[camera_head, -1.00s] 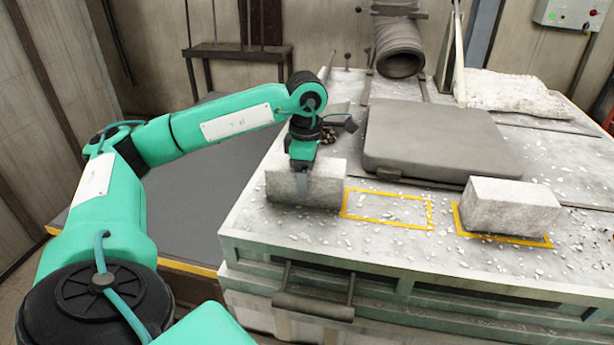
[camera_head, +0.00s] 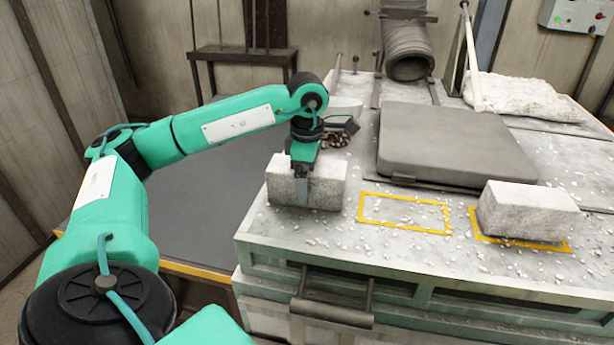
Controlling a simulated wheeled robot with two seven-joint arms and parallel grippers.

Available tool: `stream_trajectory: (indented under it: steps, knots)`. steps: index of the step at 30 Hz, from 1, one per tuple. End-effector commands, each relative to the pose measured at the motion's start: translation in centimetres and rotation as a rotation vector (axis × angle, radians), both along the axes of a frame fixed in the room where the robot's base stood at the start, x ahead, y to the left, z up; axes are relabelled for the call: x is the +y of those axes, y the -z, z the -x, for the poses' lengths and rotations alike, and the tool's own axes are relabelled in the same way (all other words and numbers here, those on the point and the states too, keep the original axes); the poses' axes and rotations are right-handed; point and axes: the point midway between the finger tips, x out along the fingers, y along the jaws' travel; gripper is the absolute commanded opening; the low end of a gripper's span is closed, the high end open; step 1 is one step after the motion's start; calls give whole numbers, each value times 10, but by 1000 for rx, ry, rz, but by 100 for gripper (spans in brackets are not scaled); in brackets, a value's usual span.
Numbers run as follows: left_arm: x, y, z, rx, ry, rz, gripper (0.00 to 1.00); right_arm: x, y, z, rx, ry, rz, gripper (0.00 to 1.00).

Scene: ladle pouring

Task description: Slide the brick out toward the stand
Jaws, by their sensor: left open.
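A pale grey brick (camera_head: 325,185) stands at the left end of the furnace top, left of an empty yellow outline. My left gripper (camera_head: 301,190) points down at this brick, with a finger in front of its near face. The jaws are open; the far finger is hidden, and I cannot tell whether the finger touches the brick. A second brick (camera_head: 530,211) sits over another yellow outline at the right. A dark metal stand (camera_head: 240,52) is at the back left. My right gripper is not in view.
The empty yellow outline (camera_head: 405,229) lies between the bricks. A grey lid (camera_head: 455,145) lies behind it. A handle bar (camera_head: 331,313) juts from the furnace front. White chips litter the top. A white sack (camera_head: 520,95) lies at the back right.

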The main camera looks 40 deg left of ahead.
Motion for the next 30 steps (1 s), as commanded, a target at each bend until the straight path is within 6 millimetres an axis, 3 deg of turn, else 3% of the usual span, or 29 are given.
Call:
stream_trajectory:
  steps: [10, 17, 30]
  knots:
    - [0, -10, -1, -3, 1, 1, 94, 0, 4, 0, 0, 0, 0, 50]
    - [-1, -57, -1, -6, 1, 2, 94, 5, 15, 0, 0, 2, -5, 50]
    - [0, -118, 0, -3, 0, -1, 94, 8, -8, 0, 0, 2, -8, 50]
